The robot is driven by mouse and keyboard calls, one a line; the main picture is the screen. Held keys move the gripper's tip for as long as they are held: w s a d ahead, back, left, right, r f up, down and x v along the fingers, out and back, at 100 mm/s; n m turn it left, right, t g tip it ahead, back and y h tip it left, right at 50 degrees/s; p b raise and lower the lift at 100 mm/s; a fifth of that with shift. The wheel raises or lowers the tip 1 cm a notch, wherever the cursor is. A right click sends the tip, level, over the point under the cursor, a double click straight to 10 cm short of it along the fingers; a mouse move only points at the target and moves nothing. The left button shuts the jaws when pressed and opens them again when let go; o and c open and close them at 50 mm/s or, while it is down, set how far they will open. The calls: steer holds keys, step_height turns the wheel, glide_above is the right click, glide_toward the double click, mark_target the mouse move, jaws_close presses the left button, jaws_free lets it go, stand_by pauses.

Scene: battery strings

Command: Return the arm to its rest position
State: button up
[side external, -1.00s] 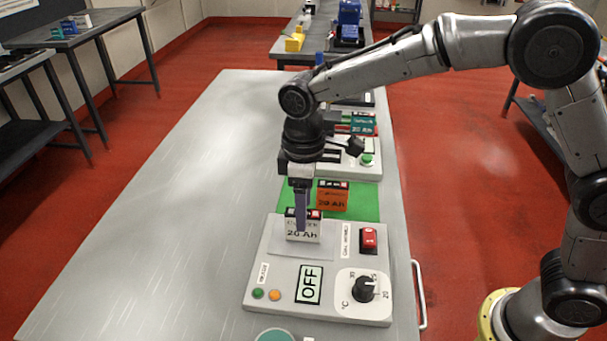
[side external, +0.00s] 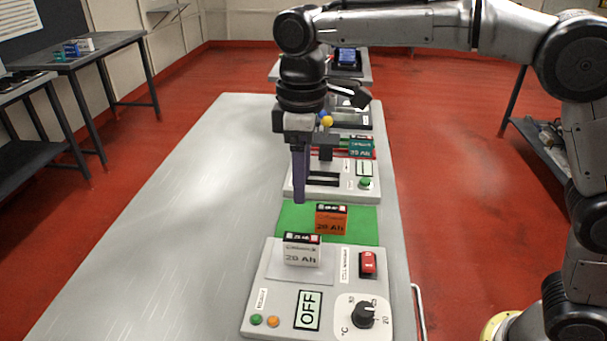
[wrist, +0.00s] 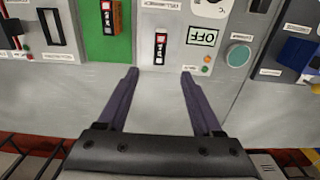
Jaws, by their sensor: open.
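My gripper (side external: 299,198) hangs in the air above the bench, fingers pointing down, clear of the batteries. In the wrist view its two purple fingers (wrist: 160,72) are spread wide with nothing between them. A white 20 Ah battery (side external: 302,251) stands upright on the pale plate of the front device (side external: 266,292). It also shows from above in the wrist view (wrist: 160,48). An orange 20 Ah battery (side external: 331,220) stands on the green mat (side external: 362,228) just behind that device.
A device with a slot and green button (side external: 365,182) stands behind the mat, with a teal and red battery (side external: 361,148) at its back. The front device has an OFF display (side external: 308,310), a red switch (side external: 367,264) and a dial (side external: 363,314). The bench's left side (side external: 170,230) is clear.

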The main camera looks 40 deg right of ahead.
steer(key=s+d+r+m+t, duration=0.2)
steer(key=s+d+r, duration=0.2)
steer(key=s+d, duration=0.25)
steer(key=s+d+r+m+t, duration=0.1)
steer(key=s+d+r+m, duration=0.1)
steer(key=s+d+r, duration=0.45)
steer(key=s+d+f+m+t, duration=0.2)
steer(key=s+d+f+m, duration=0.3)
steer(key=s+f, duration=0.5)
step_height(320, 180, down, 3)
steer(key=shift+s+d+f+t, duration=0.15)
steer(key=shift+s+d+t, duration=0.15)
steer(key=shift+d, duration=0.4)
